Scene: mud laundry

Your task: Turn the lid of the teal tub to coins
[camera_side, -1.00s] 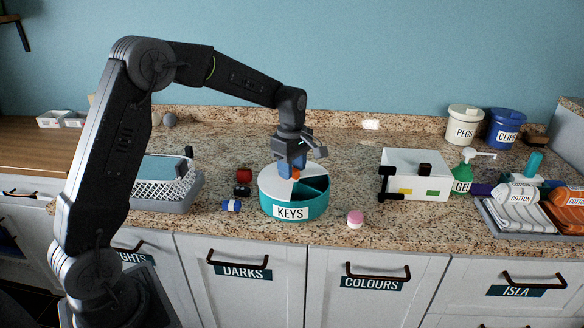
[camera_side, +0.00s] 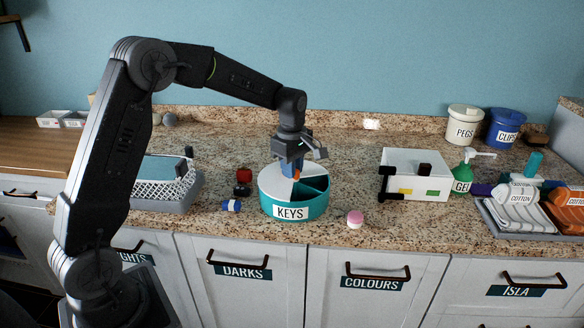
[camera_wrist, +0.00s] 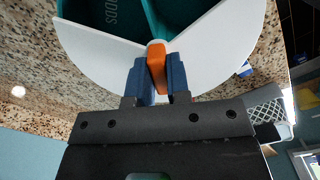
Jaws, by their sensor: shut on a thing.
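The teal tub (camera_side: 278,205) stands on the counter with a "KEYS" label facing the side camera. Its round white lid (camera_side: 277,183) has a wedge-shaped opening that shows teal compartments at the front right. In the wrist view the lid (camera_wrist: 215,55) has an orange handle (camera_wrist: 156,62) at its centre. My gripper (camera_side: 293,171) is above the lid's centre, pointing down, its blue fingers shut on the handle on both sides. Through the opening the wrist view shows the teal inside (camera_wrist: 105,18) and part of a label, which I cannot read surely.
A pink-topped piece (camera_side: 355,218) lies right of the tub. A blue roll (camera_side: 231,206) and a red piece (camera_side: 244,175) lie left. The counter behind the tub is clear.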

